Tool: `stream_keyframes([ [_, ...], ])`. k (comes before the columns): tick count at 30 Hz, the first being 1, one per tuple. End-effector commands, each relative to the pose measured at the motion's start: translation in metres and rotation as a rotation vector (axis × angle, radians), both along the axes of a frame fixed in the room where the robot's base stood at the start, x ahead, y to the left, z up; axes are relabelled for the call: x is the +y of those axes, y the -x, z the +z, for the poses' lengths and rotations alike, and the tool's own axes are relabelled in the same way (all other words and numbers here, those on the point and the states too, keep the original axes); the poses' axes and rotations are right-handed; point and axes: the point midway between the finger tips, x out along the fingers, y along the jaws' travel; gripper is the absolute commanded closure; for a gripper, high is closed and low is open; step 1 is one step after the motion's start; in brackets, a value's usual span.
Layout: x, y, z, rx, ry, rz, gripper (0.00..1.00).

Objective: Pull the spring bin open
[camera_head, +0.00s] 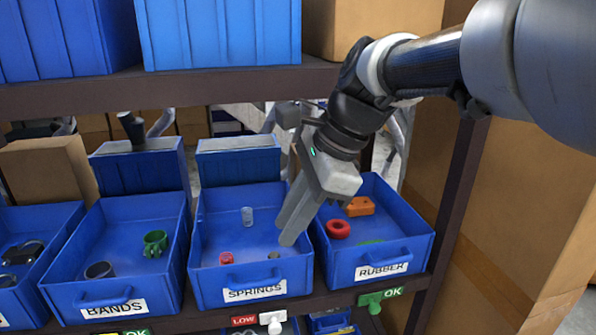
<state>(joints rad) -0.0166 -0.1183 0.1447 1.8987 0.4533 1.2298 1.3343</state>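The spring bin (207,272) is a blue open-topped bin with a white SPRINGS label on its front and a blue handle (254,280) above the label. It sits on the shelf between the BANDS bin and the RUBBER bin. A few small parts lie in it, among them a pale cylinder and a red piece. My gripper (289,236) reaches down from the upper right, its fingertips over the right side of the spring bin, behind and above the handle. The fingers overlap in this view, so their opening is unclear. I cannot tell whether they touch the bin.
The BANDS bin (64,290) stands at left and the RUBBER bin (343,270) at right, close beside the spring bin. An upper shelf (150,88) holds more blue bins. A dark post (455,200) and large cardboard boxes (530,210) stand at right. Tags hang along the lower shelf edge.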

Motion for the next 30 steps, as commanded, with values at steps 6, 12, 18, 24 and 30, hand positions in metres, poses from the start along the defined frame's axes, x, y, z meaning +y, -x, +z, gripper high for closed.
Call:
stream_keyframes([
  [6,0.020,-0.003,-0.047,0.004,0.002,0.004,0.80],
  [12,0.038,-0.007,-0.086,0.002,0.003,0.003,0.80],
  [18,0.052,-0.010,-0.116,0.001,0.002,0.002,0.80],
  [24,0.059,-0.012,-0.130,-0.001,0.002,0.003,0.80],
  [30,0.060,-0.012,-0.132,-0.003,0.002,0.002,0.80],
])
